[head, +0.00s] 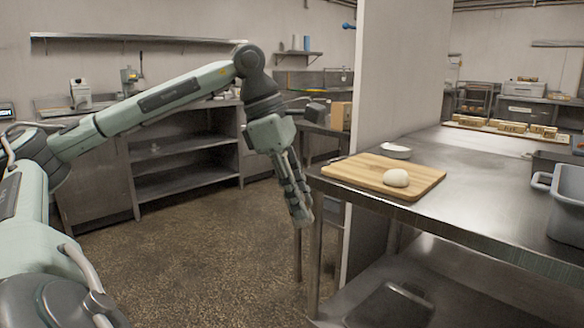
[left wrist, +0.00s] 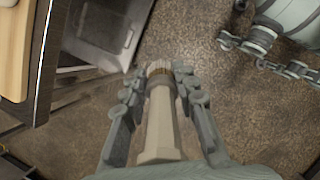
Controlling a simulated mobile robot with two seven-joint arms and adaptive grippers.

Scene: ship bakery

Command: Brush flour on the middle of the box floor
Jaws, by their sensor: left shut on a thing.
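My left gripper (head: 300,208) hangs fingers-down in front of the left end of the steel table, beside its edge and below its top. In the left wrist view it is shut on the pale handle of a brush (left wrist: 160,125), whose brown bristle end (left wrist: 160,70) lies between the fingertips. The brush touches nothing else that I can see. A grey bin (head: 567,200) stands at the table's right end; its floor is hidden. A dark, box-like thing (head: 390,303) lies on the lower shelf. I cannot tell which is the task's box. No flour is clearly visible.
A wooden board (head: 365,172) with a dough ball (head: 396,178) lies on the steel table (head: 465,205), with a white dish (head: 396,151) behind it. A partition wall (head: 398,70) rises at the table's back. The brown floor (head: 215,255) at left is clear.

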